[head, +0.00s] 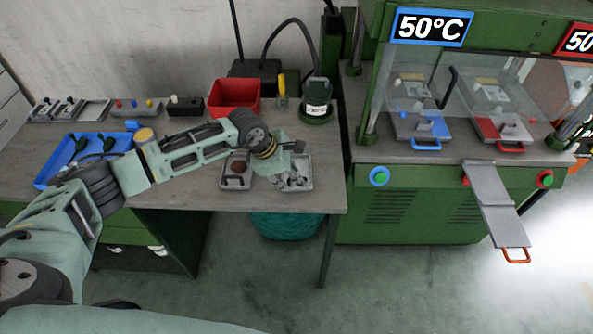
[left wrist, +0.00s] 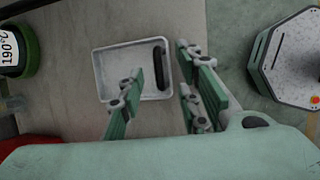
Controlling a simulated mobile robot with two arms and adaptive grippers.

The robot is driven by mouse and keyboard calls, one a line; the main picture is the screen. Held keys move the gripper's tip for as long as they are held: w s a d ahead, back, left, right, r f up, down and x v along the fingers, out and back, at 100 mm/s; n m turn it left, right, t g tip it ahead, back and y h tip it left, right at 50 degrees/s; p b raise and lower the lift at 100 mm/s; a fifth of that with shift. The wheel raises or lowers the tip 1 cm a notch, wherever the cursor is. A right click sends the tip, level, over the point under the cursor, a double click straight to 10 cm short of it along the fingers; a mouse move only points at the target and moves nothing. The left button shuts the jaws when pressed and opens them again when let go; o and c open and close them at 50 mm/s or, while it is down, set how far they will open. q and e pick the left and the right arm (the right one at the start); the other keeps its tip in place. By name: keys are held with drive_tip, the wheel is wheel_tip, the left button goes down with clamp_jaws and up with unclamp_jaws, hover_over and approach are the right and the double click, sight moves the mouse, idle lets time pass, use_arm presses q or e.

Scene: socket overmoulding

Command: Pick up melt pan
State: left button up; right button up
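A small light-grey square pan with a dark handle bar, which I take for the melt pan (head: 308,171), lies at the table's front edge in the head view. It also shows in the left wrist view (left wrist: 121,65), where it looks empty and its handle is along the right side. My left gripper (head: 291,170) is above this pan and partly hides it. In the left wrist view the gripper (left wrist: 162,80) is open, its fingers spread either side of the handle, with nothing between them gripped. My right gripper is not in view.
A similar pan (head: 225,182) with a brown round lump stands just left. Behind are a red bin (head: 235,92) and a green pot (head: 317,93). A blue tray (head: 50,172) lies far left. The green press (head: 420,195) stands close on the right.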

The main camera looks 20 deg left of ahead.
use_arm(q)
drive_tip(key=shift+x, duration=0.85)
drive_tip(key=shift+c, duration=0.3)
clamp_jaws()
drive_tip(key=shift+r, duration=0.1)
